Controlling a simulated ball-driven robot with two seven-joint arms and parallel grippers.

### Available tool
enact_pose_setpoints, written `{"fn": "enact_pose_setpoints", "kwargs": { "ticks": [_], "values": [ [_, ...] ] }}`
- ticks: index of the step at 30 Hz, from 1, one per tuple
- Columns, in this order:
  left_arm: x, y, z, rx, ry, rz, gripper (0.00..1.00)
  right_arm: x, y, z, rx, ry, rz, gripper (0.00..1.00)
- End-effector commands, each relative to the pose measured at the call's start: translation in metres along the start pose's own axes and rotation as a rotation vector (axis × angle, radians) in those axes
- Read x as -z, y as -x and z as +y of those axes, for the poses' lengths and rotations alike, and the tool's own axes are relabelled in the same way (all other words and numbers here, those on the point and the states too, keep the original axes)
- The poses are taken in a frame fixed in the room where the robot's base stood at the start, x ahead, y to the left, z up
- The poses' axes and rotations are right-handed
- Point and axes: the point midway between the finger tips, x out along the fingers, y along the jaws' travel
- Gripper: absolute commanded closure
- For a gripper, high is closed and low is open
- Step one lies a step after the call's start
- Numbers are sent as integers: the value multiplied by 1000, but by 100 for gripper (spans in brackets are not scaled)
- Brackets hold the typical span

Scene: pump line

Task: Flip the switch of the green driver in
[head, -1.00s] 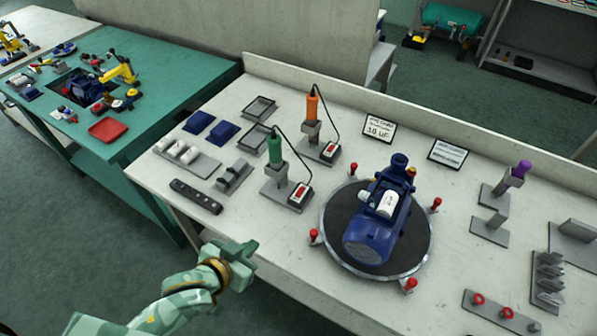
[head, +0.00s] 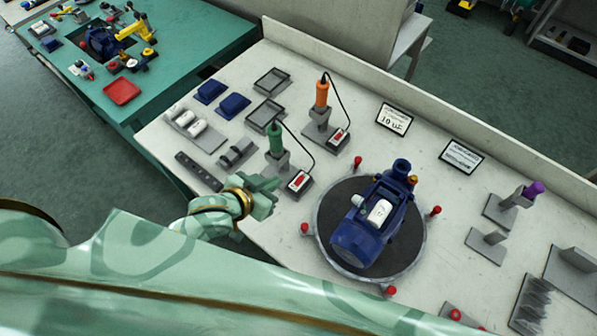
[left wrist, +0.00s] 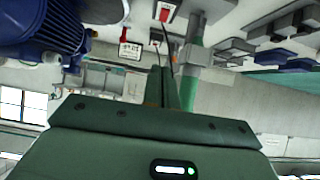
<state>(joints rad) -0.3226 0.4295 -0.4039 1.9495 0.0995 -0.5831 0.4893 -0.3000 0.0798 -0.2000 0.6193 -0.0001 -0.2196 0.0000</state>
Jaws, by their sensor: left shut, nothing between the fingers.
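The green driver (head: 276,140) stands upright in its grey holder on the white bench. A black cord runs from it to its switch box (head: 299,182), which has a red rocker. My left gripper (head: 268,190) is shut and empty, just left of and in front of the switch box in the head view. I cannot tell whether it touches the box. In the left wrist view the shut fingers (left wrist: 169,90) point toward the bench, with the red switch (left wrist: 165,12) beyond them and the green driver (left wrist: 192,60) beside them. My right gripper is not in view.
The orange driver (head: 321,95) with its own switch box (head: 339,138) stands behind. A blue pump (head: 372,222) sits on the round turntable (head: 323,230) with red knobs, right of the switch. Grey trays (head: 270,81) and blue parts lie to the left.

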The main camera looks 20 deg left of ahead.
Motion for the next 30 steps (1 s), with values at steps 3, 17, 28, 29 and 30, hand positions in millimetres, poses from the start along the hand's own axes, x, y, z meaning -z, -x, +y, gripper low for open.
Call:
{"fn": "enact_pose_setpoints", "kwargs": {
  "ticks": [3, 17, 28, 29, 30],
  "values": [
    [0, -2, 0, 0, 0, 1, 100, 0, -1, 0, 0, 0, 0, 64],
    [-1, -82, 0, 0, -1, 2, 100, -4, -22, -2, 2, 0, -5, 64],
    [-26, -126, 0, 0, 1, -2, 100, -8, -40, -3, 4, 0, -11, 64],
    [-27, -126, 0, 0, 1, -1, 100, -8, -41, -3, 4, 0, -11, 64],
    [-27, -128, 0, 0, 0, 0, 100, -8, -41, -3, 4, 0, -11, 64]
  ]
}}
